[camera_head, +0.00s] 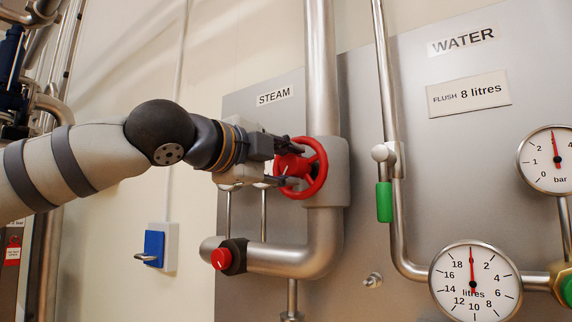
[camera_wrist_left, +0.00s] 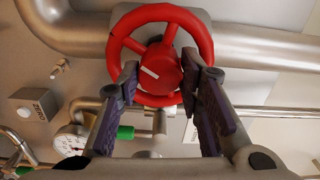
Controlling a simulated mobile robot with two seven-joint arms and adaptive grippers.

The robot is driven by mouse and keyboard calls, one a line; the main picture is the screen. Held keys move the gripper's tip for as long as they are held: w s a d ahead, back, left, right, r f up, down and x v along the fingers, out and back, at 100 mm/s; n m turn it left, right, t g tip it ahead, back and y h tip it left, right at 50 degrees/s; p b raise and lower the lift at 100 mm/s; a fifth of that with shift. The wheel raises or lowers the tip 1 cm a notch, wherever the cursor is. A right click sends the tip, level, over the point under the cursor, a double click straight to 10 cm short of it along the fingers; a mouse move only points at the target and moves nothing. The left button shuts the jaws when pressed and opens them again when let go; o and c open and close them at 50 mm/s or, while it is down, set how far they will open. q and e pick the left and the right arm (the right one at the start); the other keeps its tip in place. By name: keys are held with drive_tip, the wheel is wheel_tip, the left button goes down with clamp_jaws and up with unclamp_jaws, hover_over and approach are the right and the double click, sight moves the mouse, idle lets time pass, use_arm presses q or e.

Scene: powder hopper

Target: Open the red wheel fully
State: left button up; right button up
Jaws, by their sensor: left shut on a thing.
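The red wheel (camera_head: 320,168) is mounted on the steel pipe beneath the STEAM label (camera_head: 274,94). It also shows in the left wrist view (camera_wrist_left: 203,32), with spokes and a round hub carrying a white line mark (camera_wrist_left: 150,72). My left gripper (camera_head: 287,163) reaches in from the left and is shut on the wheel. In the left wrist view its two dark fingers (camera_wrist_left: 160,78) lie on either side of the hub, inside the rim. The exact contact of the fingertips is partly hidden. My right gripper is in neither view.
A blue switch (camera_head: 154,247) is on the wall. To the right are a green-handled valve (camera_head: 384,202), a litres dial (camera_head: 475,282) and a bar gauge (camera_head: 555,160).

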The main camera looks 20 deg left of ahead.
use_arm(q)
drive_tip(key=n, duration=0.6)
drive_tip(key=shift+n, duration=0.3)
idle(0.5)
drive_tip(key=o, duration=1.2)
drive_tip(key=shift+c, duration=0.2)
drive_tip(key=v, duration=1.2)
